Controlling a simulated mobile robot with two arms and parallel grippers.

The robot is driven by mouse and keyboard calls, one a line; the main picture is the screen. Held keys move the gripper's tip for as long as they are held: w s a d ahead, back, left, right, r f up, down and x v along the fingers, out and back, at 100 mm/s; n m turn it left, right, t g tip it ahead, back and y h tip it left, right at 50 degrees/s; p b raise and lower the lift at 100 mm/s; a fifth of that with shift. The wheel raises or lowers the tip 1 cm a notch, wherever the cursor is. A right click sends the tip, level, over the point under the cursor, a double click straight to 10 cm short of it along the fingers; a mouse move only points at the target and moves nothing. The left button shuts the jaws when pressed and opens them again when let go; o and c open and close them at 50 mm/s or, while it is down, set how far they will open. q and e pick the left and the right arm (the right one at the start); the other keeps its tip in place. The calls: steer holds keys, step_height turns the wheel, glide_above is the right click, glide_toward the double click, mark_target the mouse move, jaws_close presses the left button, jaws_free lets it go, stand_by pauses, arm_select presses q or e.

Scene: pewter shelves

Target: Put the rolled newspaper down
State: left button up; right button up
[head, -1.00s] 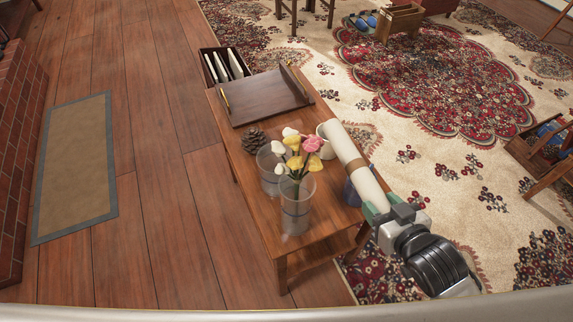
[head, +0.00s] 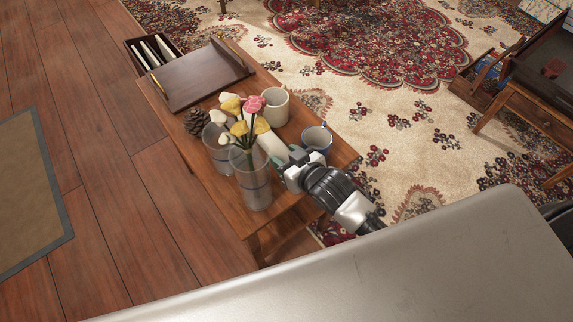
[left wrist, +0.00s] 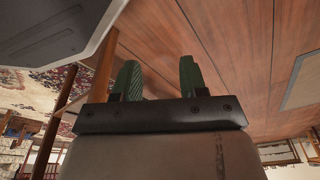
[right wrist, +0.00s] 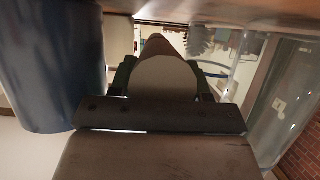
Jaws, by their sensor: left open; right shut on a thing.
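The rolled newspaper (head: 270,147) is a pale roll, partly hidden behind the flowers and my right gripper in the head view. My right gripper (head: 290,163) is shut on it, low over the front part of the wooden table (head: 232,213). In the right wrist view the roll's round pale end (right wrist: 165,78) sits between the fingers, pointing away from the camera. I cannot tell whether the roll touches the tabletop. My left gripper (left wrist: 160,80) is open and empty in the left wrist view, with wooden floor behind it; it is outside the head view.
A glass vase (head: 252,185) with flowers and another glass (head: 217,150) stand left of the roll. A cream mug (head: 275,108) is behind it and a blue mug (head: 317,138) to its right. A pinecone (head: 197,122) and brown tray (head: 200,78) are farther back.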

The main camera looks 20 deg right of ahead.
arm_select(q)
steer(key=shift+w+d+r, duration=0.15)
steer(key=shift+w+r, duration=0.7)
steer(key=shift+r, duration=0.3)
arm_select(e)
steer(key=shift+f, duration=1.45)
steer(key=shift+f+b, duration=0.15)
steer(key=shift+b, duration=0.15)
arm_select(q)
steer(key=shift+w+r, duration=0.1)
arm_select(e)
steer(key=o, duration=0.8)
steer(key=shift+s+d+r, duration=0.15)
steer(key=shift+s+r, duration=0.1)
steer(key=shift+s, duration=0.1)
arm_select(q)
steer(key=s+f+p, duration=0.2)
steer(key=s+f, duration=0.2)
steer(key=f, duration=0.1)
steer(key=shift+s+a+f, duration=0.15)
steer(key=shift+s+a, duration=0.2)
arm_select(e)
steer(key=v, duration=1.1)
steer(key=shift+s+d+r, duration=0.1)
